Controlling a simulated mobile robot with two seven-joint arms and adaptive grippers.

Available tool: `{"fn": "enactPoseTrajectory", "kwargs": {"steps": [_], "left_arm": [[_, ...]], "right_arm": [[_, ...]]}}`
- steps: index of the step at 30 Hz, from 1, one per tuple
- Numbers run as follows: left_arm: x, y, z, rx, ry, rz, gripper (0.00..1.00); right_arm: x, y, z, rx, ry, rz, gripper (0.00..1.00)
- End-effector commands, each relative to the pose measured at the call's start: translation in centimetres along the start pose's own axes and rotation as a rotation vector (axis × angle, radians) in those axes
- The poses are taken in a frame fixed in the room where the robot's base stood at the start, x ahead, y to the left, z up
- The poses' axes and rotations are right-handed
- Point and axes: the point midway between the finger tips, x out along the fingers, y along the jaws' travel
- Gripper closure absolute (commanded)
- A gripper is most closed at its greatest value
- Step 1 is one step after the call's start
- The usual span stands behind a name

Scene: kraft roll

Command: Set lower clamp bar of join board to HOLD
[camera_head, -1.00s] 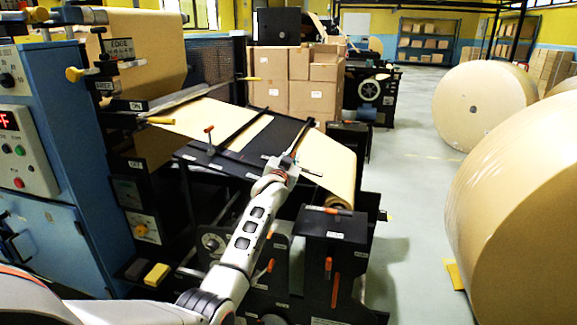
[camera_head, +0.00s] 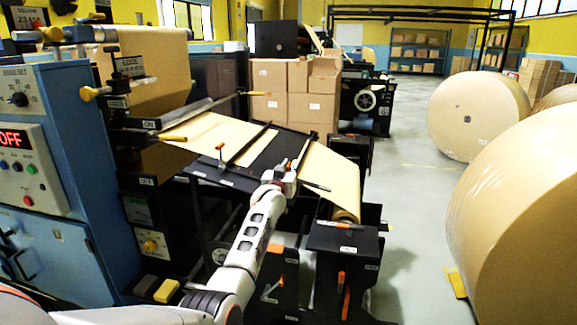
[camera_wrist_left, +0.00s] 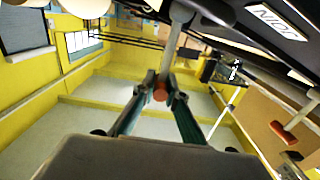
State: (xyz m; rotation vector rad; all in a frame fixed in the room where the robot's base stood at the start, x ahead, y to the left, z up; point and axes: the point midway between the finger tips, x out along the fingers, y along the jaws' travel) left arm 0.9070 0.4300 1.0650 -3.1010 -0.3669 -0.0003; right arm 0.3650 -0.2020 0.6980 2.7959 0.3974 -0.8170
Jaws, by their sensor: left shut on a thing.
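The black join board (camera_head: 262,158) slopes down across the machine, with brown paper at both ends. Its lower clamp bar (camera_head: 301,150) is a thin dark bar near the right end, beside the gripper. My left gripper (camera_head: 286,172) is at this bar. In the left wrist view the fingers (camera_wrist_left: 160,90) are shut on the orange end of a lever handle (camera_wrist_left: 174,50) with a pale rod. The gripper hides part of the bar in the head view, and I cannot read the lever's setting. My right gripper is out of view.
The other clamp bar (camera_head: 250,143) has a red-tipped lever (camera_head: 220,153) to the left. A blue cabinet (camera_head: 80,180) stands at the left. Large paper rolls (camera_head: 515,215) stand at the right, with clear floor (camera_head: 412,190) between them and the machine.

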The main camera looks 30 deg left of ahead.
Motion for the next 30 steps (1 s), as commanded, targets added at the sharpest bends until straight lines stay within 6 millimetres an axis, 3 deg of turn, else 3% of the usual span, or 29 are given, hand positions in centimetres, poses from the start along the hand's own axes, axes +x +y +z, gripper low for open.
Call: {"fn": "enactPoseTrajectory", "kwargs": {"steps": [12, 13, 14, 15, 30], "left_arm": [[-0.03, -0.18, 0.37, 0.004, -0.006, -0.002, 1.0], [-0.03, -0.18, 0.38, 0.004, -0.006, -0.002, 0.8], [-0.03, -0.17, 0.38, 0.004, -0.006, -0.002, 0.72], [-0.03, -0.16, 0.37, 0.004, -0.006, -0.002, 0.7], [-0.84, -0.04, 0.24, 0.002, -0.002, -0.001, 0.7]], "right_arm": [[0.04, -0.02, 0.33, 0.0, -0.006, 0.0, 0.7], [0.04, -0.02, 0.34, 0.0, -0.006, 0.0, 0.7], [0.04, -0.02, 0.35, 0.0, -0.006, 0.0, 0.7], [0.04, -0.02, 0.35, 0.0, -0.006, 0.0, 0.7], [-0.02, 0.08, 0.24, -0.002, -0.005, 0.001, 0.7]]}}
